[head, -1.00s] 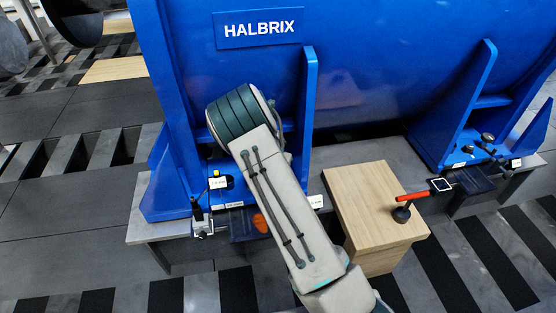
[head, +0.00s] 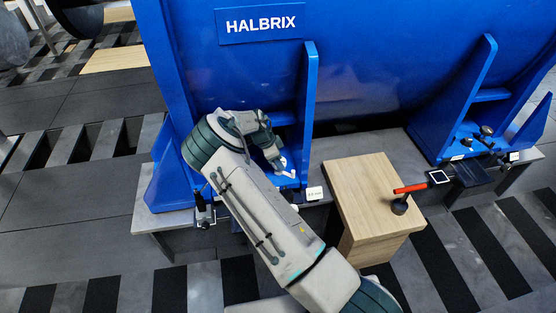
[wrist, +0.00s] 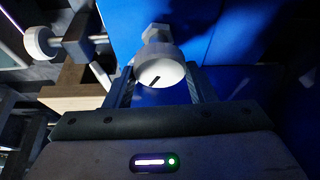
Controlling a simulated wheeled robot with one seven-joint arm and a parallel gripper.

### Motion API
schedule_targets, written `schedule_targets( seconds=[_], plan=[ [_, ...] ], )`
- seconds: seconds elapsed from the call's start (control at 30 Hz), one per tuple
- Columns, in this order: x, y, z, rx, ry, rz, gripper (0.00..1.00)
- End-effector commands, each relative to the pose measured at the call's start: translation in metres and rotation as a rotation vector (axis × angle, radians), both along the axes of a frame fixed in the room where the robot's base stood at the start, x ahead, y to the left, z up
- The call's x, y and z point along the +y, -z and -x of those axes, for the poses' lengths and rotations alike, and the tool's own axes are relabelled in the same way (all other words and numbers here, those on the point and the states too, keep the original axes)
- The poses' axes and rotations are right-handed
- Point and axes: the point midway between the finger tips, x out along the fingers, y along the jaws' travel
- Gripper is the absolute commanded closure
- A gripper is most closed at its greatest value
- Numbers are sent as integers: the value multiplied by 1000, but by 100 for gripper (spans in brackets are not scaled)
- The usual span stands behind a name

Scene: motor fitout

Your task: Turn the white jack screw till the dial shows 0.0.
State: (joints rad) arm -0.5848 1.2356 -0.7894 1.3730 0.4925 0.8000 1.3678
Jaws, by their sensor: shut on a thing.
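The white jack screw (wrist: 160,66) shows in the wrist view as a round white head with a short black mark, below a pale hex part. My gripper (wrist: 160,82) has a finger on each side of the head and is shut on it. In the head view my gripper (head: 284,170) is low by the blue motor foot, beside its upright rib; the screw is too small there to make out. A small white readout (head: 315,193), possibly the dial, stands right of the foot; its figures are too small to read surely.
The blue HALBRIX motor (head: 400,60) fills the back. A wooden block (head: 365,190) stands right of my arm, with a red-handled tool (head: 400,205) on it. A second white knob (wrist: 40,43) shows left in the wrist view.

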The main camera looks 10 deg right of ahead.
Motion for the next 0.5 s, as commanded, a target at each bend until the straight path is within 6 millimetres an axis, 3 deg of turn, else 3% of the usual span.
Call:
schedule_targets(
  seconds=[0.5],
  plan=[
    [0,5,0,3,315,-2,73]
  ],
)
